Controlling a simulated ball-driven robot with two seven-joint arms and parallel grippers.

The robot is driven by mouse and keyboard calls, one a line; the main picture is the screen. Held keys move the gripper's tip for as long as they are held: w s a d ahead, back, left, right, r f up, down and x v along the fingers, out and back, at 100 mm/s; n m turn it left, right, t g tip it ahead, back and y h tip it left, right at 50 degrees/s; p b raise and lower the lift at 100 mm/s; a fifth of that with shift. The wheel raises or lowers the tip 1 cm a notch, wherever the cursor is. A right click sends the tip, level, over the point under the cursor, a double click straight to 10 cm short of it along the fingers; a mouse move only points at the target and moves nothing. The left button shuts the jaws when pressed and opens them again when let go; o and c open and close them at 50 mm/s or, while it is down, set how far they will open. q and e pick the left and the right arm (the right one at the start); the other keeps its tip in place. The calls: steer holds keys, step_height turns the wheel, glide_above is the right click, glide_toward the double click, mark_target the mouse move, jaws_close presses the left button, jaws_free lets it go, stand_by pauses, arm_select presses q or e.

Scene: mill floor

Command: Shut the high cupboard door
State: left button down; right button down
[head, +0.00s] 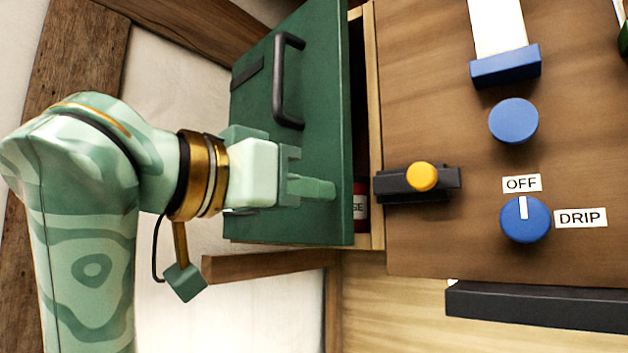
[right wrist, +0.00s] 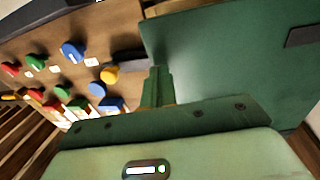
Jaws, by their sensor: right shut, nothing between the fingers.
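The green cupboard door (head: 320,100) stands partly open in the head view, with a dark gap between it and the wooden cupboard frame (head: 376,110). A black bar handle (head: 288,80) is on its outer face. My right gripper (head: 328,189) is shut and empty, its fingertips in front of the door's lower part near the edge by the gap. I cannot tell whether they touch it. In the right wrist view the shut fingers (right wrist: 158,78) point at the door (right wrist: 220,50), which fills the right side. My left gripper is not in view.
A red labelled item (head: 360,208) shows inside the gap. Beside the cupboard, a brown panel (head: 450,130) carries a yellow knob (head: 422,176), a blue button (head: 513,121) and a blue dial (head: 525,219) marked OFF and DRIP. A dark ledge (head: 540,308) juts out below.

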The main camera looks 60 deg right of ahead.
mark_target(340, 192)
steer(key=shift+s+d, duration=0.2)
steer(key=shift+d, duration=0.15)
steer(key=shift+n+t, duration=0.6)
steer(key=shift+t, duration=0.3)
steer(key=d, duration=0.1)
steer(key=s+d, duration=0.1)
steer(key=d, duration=0.1)
steer(key=s+d+b, duration=0.1)
steer(key=d, duration=0.1)
steer(key=shift+d, duration=0.25)
steer(key=shift+w+a, duration=0.15)
